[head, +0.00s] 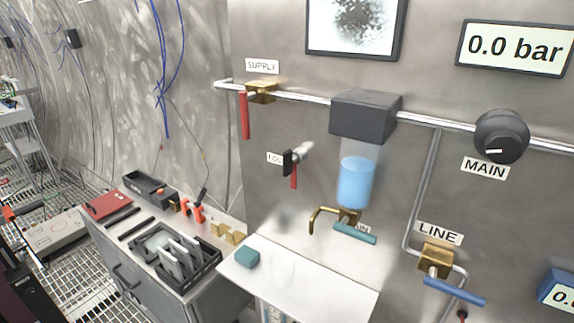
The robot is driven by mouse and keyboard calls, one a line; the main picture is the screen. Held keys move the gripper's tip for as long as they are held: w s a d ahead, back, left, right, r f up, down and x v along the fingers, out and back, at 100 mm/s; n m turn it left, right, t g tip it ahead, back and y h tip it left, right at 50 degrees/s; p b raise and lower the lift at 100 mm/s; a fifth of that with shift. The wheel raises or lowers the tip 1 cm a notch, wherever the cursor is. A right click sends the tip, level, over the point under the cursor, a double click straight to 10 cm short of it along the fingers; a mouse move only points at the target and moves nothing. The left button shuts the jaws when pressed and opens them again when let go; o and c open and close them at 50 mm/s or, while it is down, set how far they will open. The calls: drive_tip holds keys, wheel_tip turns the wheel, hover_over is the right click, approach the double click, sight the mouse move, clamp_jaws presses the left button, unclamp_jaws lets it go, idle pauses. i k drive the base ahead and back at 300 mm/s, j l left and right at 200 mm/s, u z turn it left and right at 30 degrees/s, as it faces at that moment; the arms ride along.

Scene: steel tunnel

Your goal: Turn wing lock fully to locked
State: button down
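The wing lock (289,163) is on the steel wall panel, left of the blue-filled clear cylinder. It shows a dark upright wing piece in front of a silver barrel (302,151), with a red strip hanging below. A white label (273,158) beside it is partly hidden by the dark piece, and only its first letters show. I cannot tell the exact lock position from this angle. My gripper is not in this view.
A supply valve (262,91) with a red lever hangs above left of the lock. A dark box (363,115) with the clear cylinder (356,180) sits to its right. A brass tap (325,212) and a white shelf (310,282) are below. The space before the lock looks clear.

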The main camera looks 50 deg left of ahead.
sight(289, 160)
drive_tip(key=j+u, duration=0.1)
drive_tip(key=u, duration=0.3)
drive_tip(key=j+u, duration=0.1)
drive_tip(key=u, duration=0.3)
drive_tip(key=j+u, duration=0.15)
drive_tip(key=u, duration=0.25)
drive_tip(key=j+u, duration=0.1)
drive_tip(key=u, duration=0.35)
drive_tip(key=k+j, duration=0.05)
